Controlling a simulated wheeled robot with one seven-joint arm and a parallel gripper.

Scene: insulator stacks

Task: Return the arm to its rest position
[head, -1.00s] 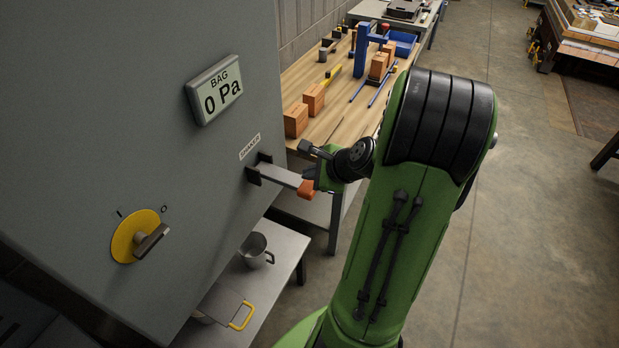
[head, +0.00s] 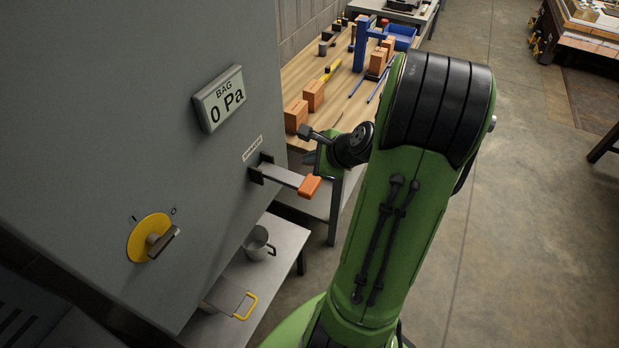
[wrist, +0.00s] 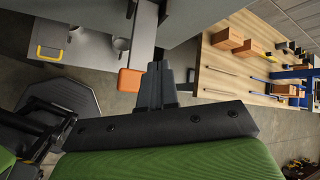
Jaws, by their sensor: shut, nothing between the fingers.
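My green arm stands at the centre right of the head view. My gripper (head: 311,158) is small there, beside the grey cabinet (head: 120,95) and just above the shaker lever (head: 292,179) with its orange tip. In the wrist view my gripper (wrist: 160,70) points up the picture with its dark fingers together and nothing between them.
A yellow rotary switch (head: 142,240) and a display reading 0 Pa (head: 219,98) are on the cabinet. A workbench (head: 300,85) with wooden blocks and tools stands behind the gripper. A low table (head: 285,245) holds a metal mug (head: 257,240). Open floor lies right.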

